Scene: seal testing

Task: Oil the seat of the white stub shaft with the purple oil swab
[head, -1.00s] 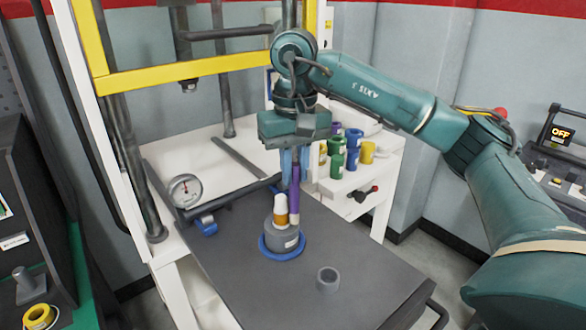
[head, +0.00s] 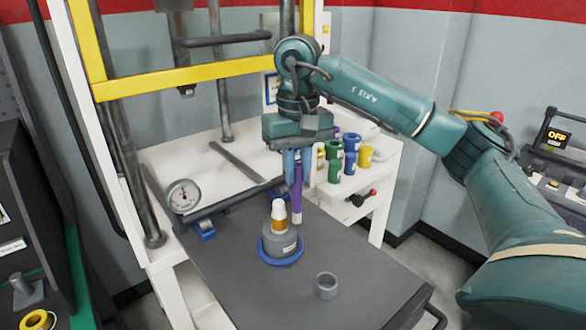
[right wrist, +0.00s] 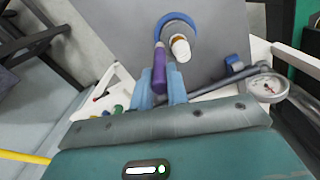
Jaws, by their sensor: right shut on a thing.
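The stub shaft has a white top (head: 279,209) and an orange-brown band (head: 280,223) below it. It stands upright in a grey round body (head: 282,242) ringed by a blue collar (head: 274,261) on the dark table plate. My right gripper (head: 298,167) points down, above and just right of the shaft, shut on the purple oil swab (head: 297,197). The swab hangs nearly upright, its lower end beside the band with a narrow gap. The right wrist view shows the swab (right wrist: 159,69) beside the shaft (right wrist: 180,47). My left gripper is out of view.
A small grey ring (head: 326,286) stands on the plate's front right. A dial gauge (head: 183,196) and a blue clamp (head: 206,228) are at left. Green, blue and yellow parts (head: 335,165) stand on the white shelf behind. A yellow frame bar (head: 185,77) crosses the back.

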